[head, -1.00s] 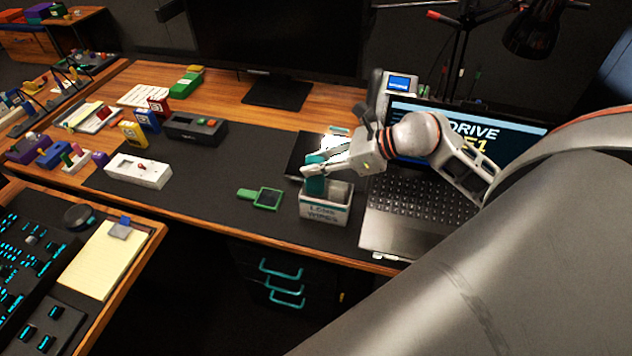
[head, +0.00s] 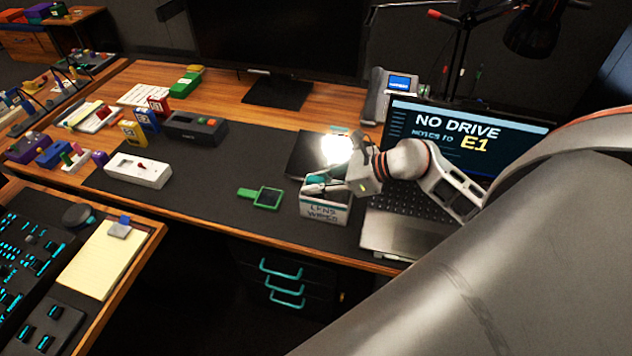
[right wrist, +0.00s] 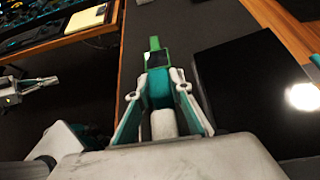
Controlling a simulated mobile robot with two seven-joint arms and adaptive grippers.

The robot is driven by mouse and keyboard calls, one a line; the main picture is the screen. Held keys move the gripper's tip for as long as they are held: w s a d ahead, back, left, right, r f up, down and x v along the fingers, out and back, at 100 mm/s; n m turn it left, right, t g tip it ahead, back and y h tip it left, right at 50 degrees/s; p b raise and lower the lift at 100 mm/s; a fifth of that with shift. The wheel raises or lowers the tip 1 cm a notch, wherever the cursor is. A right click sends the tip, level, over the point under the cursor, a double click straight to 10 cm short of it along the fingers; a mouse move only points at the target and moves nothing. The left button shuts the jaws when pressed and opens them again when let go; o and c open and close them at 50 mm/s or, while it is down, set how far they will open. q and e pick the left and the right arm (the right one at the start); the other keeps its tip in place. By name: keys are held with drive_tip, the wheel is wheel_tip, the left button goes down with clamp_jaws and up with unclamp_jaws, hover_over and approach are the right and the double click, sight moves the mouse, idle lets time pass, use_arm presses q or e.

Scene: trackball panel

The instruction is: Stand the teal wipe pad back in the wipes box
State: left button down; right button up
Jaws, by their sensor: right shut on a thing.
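The wipes box (head: 324,212), pale with dark lettering on its front, stands on the dark mat left of the laptop. My right gripper (head: 318,187) is low over its opening, fingers pointing left. It is shut on the teal wipe pad (right wrist: 158,88), which shows between the fingers in the right wrist view. In the head view the pad is mostly hidden by the fingers and box. I cannot tell whether its lower end touches the box floor. Part of what looks like my left gripper (right wrist: 14,90) shows at the left edge of the right wrist view, its jaw state unclear.
A green-framed tool (head: 267,198) lies left of the box. A black flat pad (head: 306,160) lies behind it, with bright glare. The open laptop (head: 400,225) is close on the right, and a phone (head: 376,100) stands behind.

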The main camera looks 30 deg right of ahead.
drive_tip(key=o, duration=0.7)
drive_tip(key=shift+f, duration=0.1)
drive_tip(key=shift+c, duration=0.2)
drive_tip(key=v, duration=1.2)
drive_tip(key=shift+b, duration=0.3)
drive_tip(key=shift+d, duration=0.1)
